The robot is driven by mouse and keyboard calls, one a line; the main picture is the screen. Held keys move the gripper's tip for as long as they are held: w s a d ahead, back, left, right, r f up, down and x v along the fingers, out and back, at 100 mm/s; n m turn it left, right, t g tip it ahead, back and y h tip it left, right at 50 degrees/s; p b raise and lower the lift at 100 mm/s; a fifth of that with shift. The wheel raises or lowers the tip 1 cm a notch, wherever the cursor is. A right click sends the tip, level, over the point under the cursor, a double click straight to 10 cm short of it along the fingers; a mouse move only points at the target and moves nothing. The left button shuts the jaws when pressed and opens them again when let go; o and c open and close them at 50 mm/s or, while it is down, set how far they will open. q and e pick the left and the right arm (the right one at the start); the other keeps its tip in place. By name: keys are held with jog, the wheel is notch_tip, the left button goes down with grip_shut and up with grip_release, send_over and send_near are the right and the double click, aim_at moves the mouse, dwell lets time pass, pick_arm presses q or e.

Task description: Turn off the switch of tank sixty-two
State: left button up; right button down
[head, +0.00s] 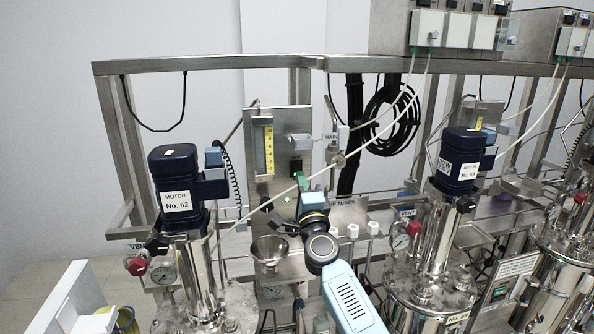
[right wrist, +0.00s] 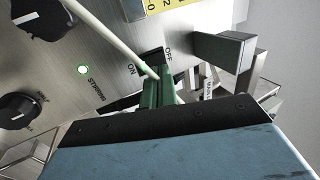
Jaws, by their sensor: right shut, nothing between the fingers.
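The tank sixty-two motor (head: 178,195), dark blue with a "MOTOR No. 62" label, stands on a steel tank at the left in the head view. To its right is a steel control panel (head: 262,190). In the right wrist view the panel's black switch (right wrist: 150,58) sits between the ON and OFF marks, partly covered by my fingers. My left gripper is out of view.
A thin white hose (head: 270,203) crosses in front of the panel, close beside my fingers in the wrist view. Black knobs (right wrist: 45,16) and a grey block (right wrist: 222,50) stick out near the switch. Another tank's motor (head: 458,162) stands to the right.

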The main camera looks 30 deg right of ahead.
jog(key=shift+r, duration=0.15)
jog(key=shift+r+p+x, duration=0.2)
jog(key=shift+p+x, duration=0.1)
jog(key=shift+x, duration=0.6)
jog(key=shift+s, duration=0.1)
dwell(0.4)
dwell(0.4)
